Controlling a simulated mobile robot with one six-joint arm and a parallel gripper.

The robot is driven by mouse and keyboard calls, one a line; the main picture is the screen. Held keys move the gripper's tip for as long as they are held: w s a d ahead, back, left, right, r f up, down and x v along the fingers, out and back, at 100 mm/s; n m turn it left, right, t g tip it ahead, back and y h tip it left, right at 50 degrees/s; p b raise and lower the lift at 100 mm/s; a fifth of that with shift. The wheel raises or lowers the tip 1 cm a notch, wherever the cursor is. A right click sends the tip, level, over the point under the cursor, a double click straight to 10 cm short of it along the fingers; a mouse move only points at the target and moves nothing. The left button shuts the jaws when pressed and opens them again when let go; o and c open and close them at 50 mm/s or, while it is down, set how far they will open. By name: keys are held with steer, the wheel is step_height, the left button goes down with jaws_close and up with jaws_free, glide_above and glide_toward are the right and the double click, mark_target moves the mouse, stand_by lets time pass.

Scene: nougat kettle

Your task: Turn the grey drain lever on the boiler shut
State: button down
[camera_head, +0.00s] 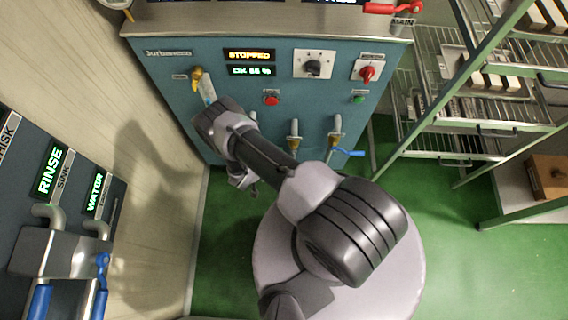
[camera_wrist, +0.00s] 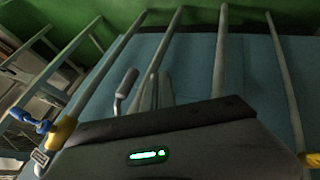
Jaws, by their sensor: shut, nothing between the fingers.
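The boiler (camera_head: 290,100) is a blue-fronted cabinet with lit displays; one reads STOPPED. In the wrist view, a short grey lever (camera_wrist: 126,84) stands out in front of the blue front, just left of my gripper (camera_wrist: 154,88). It looks like the drain lever, but I cannot read a label for it. My gripper's fingers are together and empty. They are very close to the lever; I cannot tell if they touch it. In the head view, my gripper (camera_head: 252,190) is low before the boiler, mostly behind my arm, and I cannot make out the grey lever there.
A blue-handled valve (camera_head: 347,152) sits right on the boiler's lower front, with brass-topped pipes beside it. A red MAIN lever (camera_head: 393,9) is at top right. Wire racks (camera_head: 480,90) stand to the right. A sink panel (camera_head: 60,190) is at left. Green floor is open at right.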

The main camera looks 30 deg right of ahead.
steer(key=shift+s+d+r, duration=0.1)
steer(key=shift+s+d, duration=0.3)
steer(key=shift+d, duration=0.45)
steer(key=shift+s+d+r, duration=0.1)
steer(key=shift+s+d, duration=0.25)
steer(key=shift+d, duration=0.5)
